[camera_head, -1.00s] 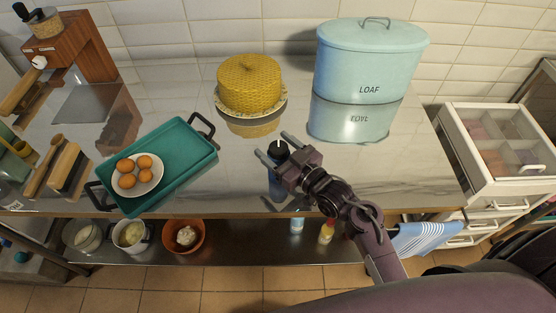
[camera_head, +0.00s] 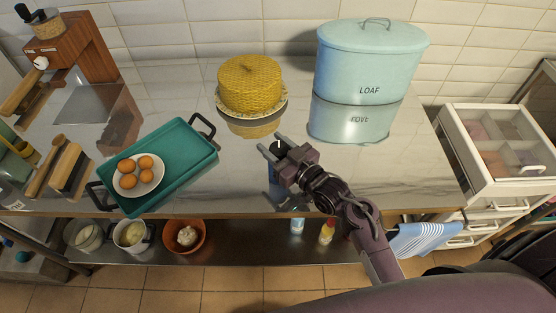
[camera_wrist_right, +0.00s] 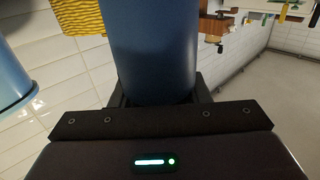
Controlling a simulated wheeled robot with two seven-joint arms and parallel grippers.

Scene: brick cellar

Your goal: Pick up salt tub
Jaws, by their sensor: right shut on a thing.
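The salt tub is a dark blue cylinder (camera_head: 273,180) at the front edge of the counter in the head view, mostly hidden behind my right gripper. My right gripper (camera_head: 271,147) is shut on it, with a finger on each side near its upper part. In the right wrist view the blue tub (camera_wrist_right: 155,45) fills the middle, between the fingers at the palm. I cannot tell if its base touches the counter. My left gripper is in neither view.
A teal tray (camera_head: 190,150) with a plate of eggs (camera_head: 150,183) lies to the left. A yellow cake-like dome (camera_head: 250,85) and a light blue LOAF bin (camera_head: 368,75) stand behind. A lower shelf (camera_head: 255,245) holds bowls and bottles. The counter between is clear.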

